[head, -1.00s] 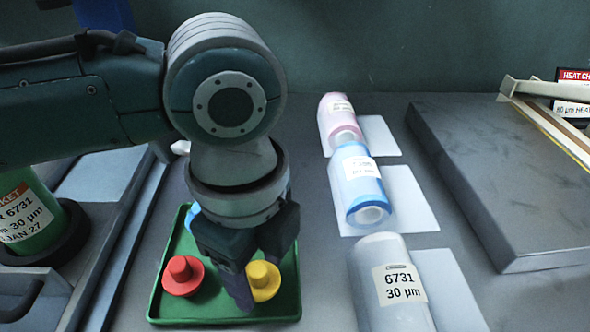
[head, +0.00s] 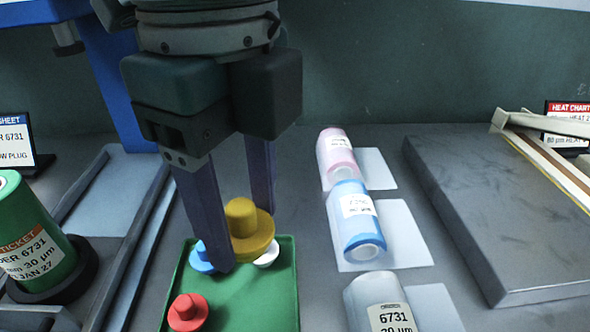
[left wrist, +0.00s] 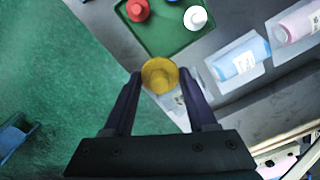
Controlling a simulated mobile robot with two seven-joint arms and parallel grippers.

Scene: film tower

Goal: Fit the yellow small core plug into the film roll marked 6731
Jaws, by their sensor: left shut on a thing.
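The yellow core plug (head: 245,235), a wide flange with a narrower stub on top, is between the fingers of my left gripper (head: 246,240). The gripper is shut on it and holds it above the green tray. In the left wrist view the plug (left wrist: 160,75) sits between the fingertips. The grey-white film roll marked 6731 (head: 372,291) lies at the lower right of the tray, cut off by the bottom edge of the head view. In the left wrist view the roll is partly hidden by a finger. My right gripper is not in view.
The green tray (head: 262,310) holds a red plug (head: 187,312), a blue plug (head: 202,259) and a white plug (head: 268,256). A blue roll (head: 352,232) and a pink roll (head: 337,156) lie behind the 6731 roll. A green ticketed roll (head: 30,235) stands left. A grey slab (head: 490,210) is right.

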